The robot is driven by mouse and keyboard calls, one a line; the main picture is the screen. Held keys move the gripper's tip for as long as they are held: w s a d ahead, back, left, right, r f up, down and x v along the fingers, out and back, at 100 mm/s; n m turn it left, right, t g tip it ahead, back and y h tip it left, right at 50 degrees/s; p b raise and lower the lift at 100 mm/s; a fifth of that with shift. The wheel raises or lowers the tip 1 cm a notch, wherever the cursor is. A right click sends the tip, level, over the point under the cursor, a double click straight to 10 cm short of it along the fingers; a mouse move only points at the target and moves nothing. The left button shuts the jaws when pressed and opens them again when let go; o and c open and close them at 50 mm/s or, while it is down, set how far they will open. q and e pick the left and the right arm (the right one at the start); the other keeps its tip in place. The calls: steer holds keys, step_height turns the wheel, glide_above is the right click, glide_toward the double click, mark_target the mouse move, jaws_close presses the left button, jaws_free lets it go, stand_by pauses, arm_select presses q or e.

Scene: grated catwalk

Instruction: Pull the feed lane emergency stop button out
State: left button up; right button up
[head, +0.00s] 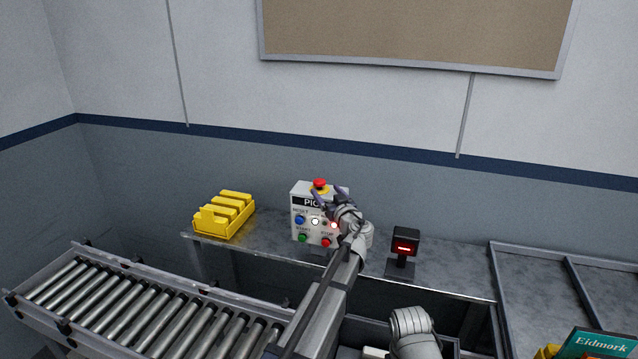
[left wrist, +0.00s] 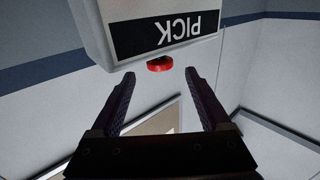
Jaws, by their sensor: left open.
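A grey control box (head: 304,218) stands on the back bench, its label partly hidden by my left gripper. In the left wrist view the box (left wrist: 95,25) appears upside down, and its label reads PICK; I see no feed lane wording. A red mushroom emergency stop button (head: 320,184) with a yellow collar sits on its top. The red button also shows in the left wrist view (left wrist: 160,64), between and just beyond the fingertips. My left gripper (head: 327,194) is open at the box's upper front; its fingertips (left wrist: 160,75) hold nothing. My right gripper is not in view.
The box front has several coloured buttons and lamps. A yellow slotted rack (head: 226,215) stands left of it, a black display on a stand (head: 404,247) right. A roller conveyor (head: 130,310) runs at front left. A teal Eidmark box (head: 598,345) is at lower right.

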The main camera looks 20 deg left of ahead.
mark_target(322, 185)
arm_select(q)
steer(key=x, duration=0.6)
steer(key=shift+w+a, duration=0.2)
steer(key=shift+w, duration=0.15)
